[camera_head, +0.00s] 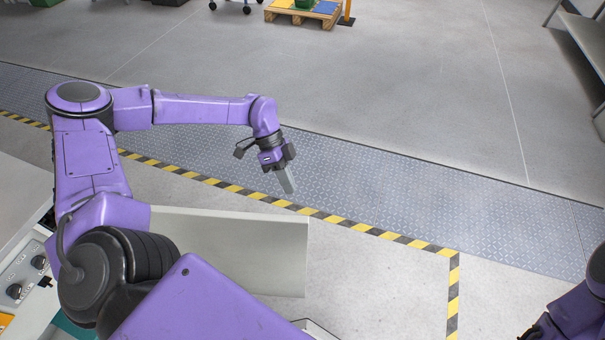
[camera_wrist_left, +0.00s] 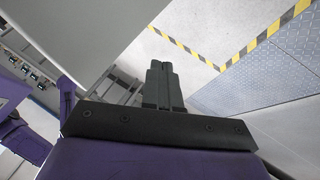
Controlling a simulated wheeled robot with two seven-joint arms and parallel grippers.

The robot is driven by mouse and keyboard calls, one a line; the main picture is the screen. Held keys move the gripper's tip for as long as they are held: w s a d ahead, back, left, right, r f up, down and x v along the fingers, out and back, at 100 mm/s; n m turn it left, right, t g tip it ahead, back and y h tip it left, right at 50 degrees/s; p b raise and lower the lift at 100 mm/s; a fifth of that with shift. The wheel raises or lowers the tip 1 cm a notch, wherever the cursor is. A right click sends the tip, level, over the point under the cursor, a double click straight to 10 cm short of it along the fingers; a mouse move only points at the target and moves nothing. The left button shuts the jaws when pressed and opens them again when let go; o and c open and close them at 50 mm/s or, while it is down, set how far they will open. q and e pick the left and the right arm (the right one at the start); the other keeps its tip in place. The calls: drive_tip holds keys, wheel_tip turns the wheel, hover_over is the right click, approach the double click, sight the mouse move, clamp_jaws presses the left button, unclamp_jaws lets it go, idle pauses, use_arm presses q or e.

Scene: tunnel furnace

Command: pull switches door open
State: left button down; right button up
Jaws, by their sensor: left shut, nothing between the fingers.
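A light grey panel (camera_head: 235,245), which looks like the switches door, stands out from the left in the head view, with its free edge to the right. My arm hides part of it. Knobs and switches (camera_head: 30,275) show on the panel at the left edge. My left gripper (camera_head: 289,186) is shut and empty, above and beyond the door's upper edge near its free end; it appears apart from the door. In the left wrist view the shut fingers (camera_wrist_left: 165,66) point over the floor, and a grey panel (camera_wrist_left: 95,30) lies to their upper left.
A yellow-black striped line (camera_head: 330,218) and a metal tread strip (camera_head: 400,165) cross the floor. A wooden pallet (camera_head: 305,12) stands far off at the top. A grey shelf (camera_head: 583,40) is at upper right. The floor right of the door is clear.

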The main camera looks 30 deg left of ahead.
use_arm(q)
drive_tip(key=s+a+b+x, duration=0.1)
drive_tip(key=a+b+x, duration=0.1)
drive_tip(key=x, duration=1.4)
drive_tip(key=shift+s+d+f, duration=0.25)
drive_tip(key=shift+s+f, duration=0.25)
drive_tip(key=shift+f, duration=0.25)
use_arm(e)
wheel_tip(320, 180, down, 4)
drive_tip(key=shift+f, duration=0.2)
drive_tip(key=shift+w, duration=0.1)
